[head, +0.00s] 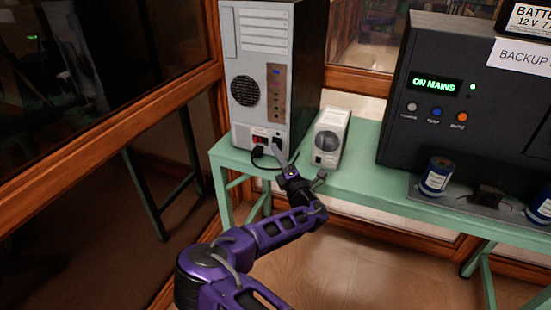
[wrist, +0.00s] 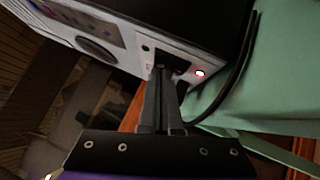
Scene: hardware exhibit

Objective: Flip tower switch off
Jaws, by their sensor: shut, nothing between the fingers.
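The tower (head: 259,88) is a pale grey computer case standing on the green bench, with its panel of sockets facing me. Low on that panel is a small red part (head: 262,139), with a black plug and cable (head: 257,152) just below it. In the wrist view the tower's panel (wrist: 125,42) is tilted, and a small red-lit spot (wrist: 200,73) glows near its lower edge. My gripper (head: 280,152) is shut and empty, its tips close to the panel's lower right. In the wrist view its fingertips (wrist: 161,76) are left of the lit spot. I cannot tell whether they touch the panel.
A small white box with a round grille (head: 328,138) stands right of the tower, close to my gripper. A black backup unit (head: 455,95) reads "ON MAINS" farther right. The green bench (head: 365,172) has blue cylinders at right. Wood-framed glass (head: 110,115) stands at left.

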